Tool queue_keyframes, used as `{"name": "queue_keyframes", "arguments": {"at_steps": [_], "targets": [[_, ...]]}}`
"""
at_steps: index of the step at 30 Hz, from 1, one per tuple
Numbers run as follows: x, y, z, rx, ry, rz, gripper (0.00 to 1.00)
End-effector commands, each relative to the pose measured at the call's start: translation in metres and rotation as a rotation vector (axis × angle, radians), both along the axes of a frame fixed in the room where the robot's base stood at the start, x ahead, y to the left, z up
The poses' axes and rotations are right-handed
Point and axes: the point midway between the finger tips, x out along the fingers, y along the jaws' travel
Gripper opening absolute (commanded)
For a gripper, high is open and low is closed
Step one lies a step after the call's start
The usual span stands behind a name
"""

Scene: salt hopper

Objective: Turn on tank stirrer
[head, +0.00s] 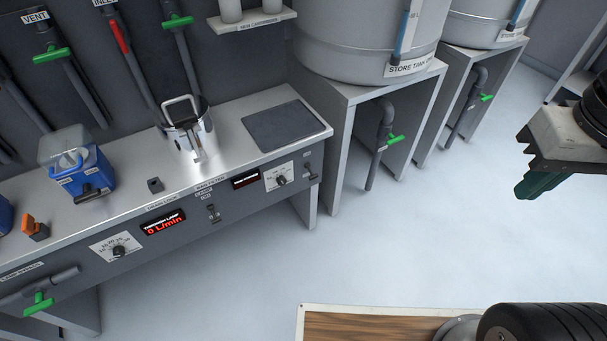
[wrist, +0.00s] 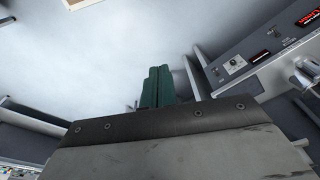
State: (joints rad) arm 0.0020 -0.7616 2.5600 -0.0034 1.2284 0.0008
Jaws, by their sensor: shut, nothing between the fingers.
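My gripper (head: 538,186) hangs at the right side of the head view, over open floor. Its green fingers are shut together and empty, and they also show in the wrist view (wrist: 157,84). It is well apart from the bench's front panel (head: 235,205). That panel carries a switch (head: 212,213) in the middle and another switch (head: 308,170) at the right end. A dial (head: 281,180) sits beside the right switch and also shows in the wrist view (wrist: 234,63). The labels are too small to tell which control is the tank stirrer's.
A red display (head: 163,223) reads 0 L/min. A metal jug (head: 190,132), a dark plate (head: 285,125) and a blue device (head: 82,178) stand on the bench. Store tanks (head: 365,45) sit on grey stands (head: 335,130) with green-handled pipes. The floor between is clear.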

Motion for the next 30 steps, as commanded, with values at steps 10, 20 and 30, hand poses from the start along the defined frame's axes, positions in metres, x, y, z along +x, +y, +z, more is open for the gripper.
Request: {"name": "queue_keyframes", "arguments": {"at_steps": [10,20,30], "targets": [[0.004,0.000,-0.008,0.000,0.044,-0.002,0.00],[0.073,0.007,-0.034,0.042,0.287,-0.023,0.00],[0.195,0.029,-0.078,0.166,0.478,-0.062,0.00]]}}
